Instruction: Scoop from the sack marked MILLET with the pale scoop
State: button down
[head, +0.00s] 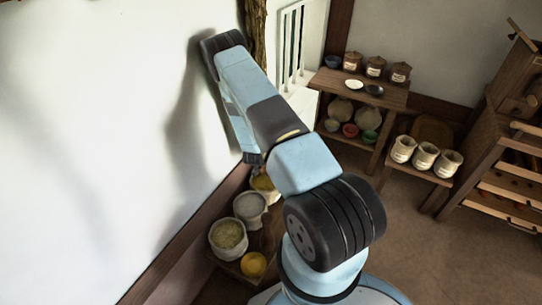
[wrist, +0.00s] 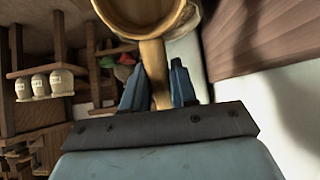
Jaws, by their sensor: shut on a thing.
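My gripper (wrist: 155,68) is shut on the handle of a light tan wooden scoop (wrist: 152,50) in the wrist view. The scoop's round bowl is at the top edge, partly cut off, and what I see of its inside looks brown. In the head view my arm hides the gripper and scoop. Three small labelled pale sacks (head: 425,156) stand on a low stool at the right. They also show in the wrist view (wrist: 40,86). Their lettering is too small to read, so I cannot tell which is MILLET.
Open containers of grain (head: 229,236) and a yellow bowl (head: 253,264) stand on a low bench by the left wall. A shelf table (head: 388,93) at the back holds jars, a white dish (head: 354,84) and a dark dish (head: 374,90). The floor (head: 405,225) right of me is clear.

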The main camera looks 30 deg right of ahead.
jog(key=shift+f, duration=2.8)
jog(key=shift+s+a, duration=0.5)
jog(key=shift+a, duration=0.2)
jog(key=shift+s+a, duration=0.5)
jog(key=shift+a, duration=0.2)
jog(key=shift+w+d+f, duration=0.1)
jog(key=shift+d, duration=0.15)
jog(key=shift+w+d+f+g+y, duration=0.15)
jog(key=shift+d+f+g+y, duration=0.05)
jog(key=shift+f+g+y, duration=0.2)
jog(key=shift+w+d+f+g+y, duration=0.2)
jog(key=shift+g+y, duration=0.1)
jog(key=shift+y, duration=0.2)
jog(key=d+g+y, duration=0.1)
jog(key=y, duration=0.1)
jog(key=w+d+g+y, duration=0.1)
jog(key=y, duration=0.1)
jog(key=shift+w+f+g, duration=0.15)
jog(key=shift+w+g, duration=0.05)
jog(key=shift+g, duration=0.2)
jog(key=shift+r+g+y, duration=0.4)
jog(key=shift+r+y, duration=0.15)
jog(key=shift+r, duration=0.8)
jog(key=shift+r+g+y, duration=0.4)
jog(key=shift+r+y, duration=0.15)
jog(key=shift+r, duration=0.75)
